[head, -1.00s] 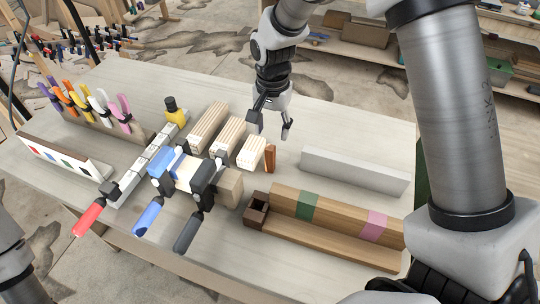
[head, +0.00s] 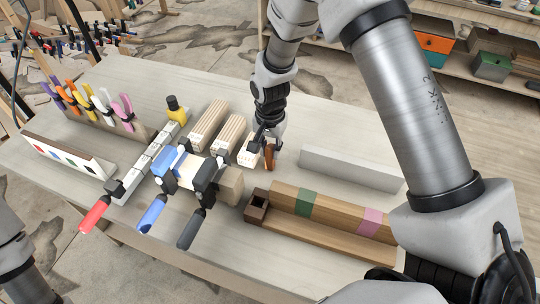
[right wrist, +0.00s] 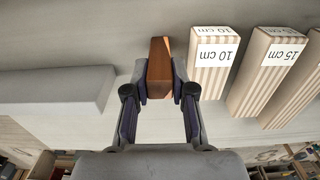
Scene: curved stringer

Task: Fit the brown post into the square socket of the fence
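The brown post (head: 269,157) stands upright on the table beside the shortest striped block. It also shows in the right wrist view (right wrist: 159,66), between the fingertips. My right gripper (head: 263,148) is down at the post, with its finger pads (right wrist: 160,80) close against both sides; it appears shut on it. The fence is a wooden piece (head: 335,218) with green and pink bands, lying at the front right. Its dark square socket (head: 257,204) is at its left end, with an open top. My left gripper is not in view; only a part of my left arm shows at the lower left.
Striped blocks (head: 227,131) marked with lengths stand left of the post. A pale grey bar (head: 350,169) lies to its right. Table between post and fence is clear.

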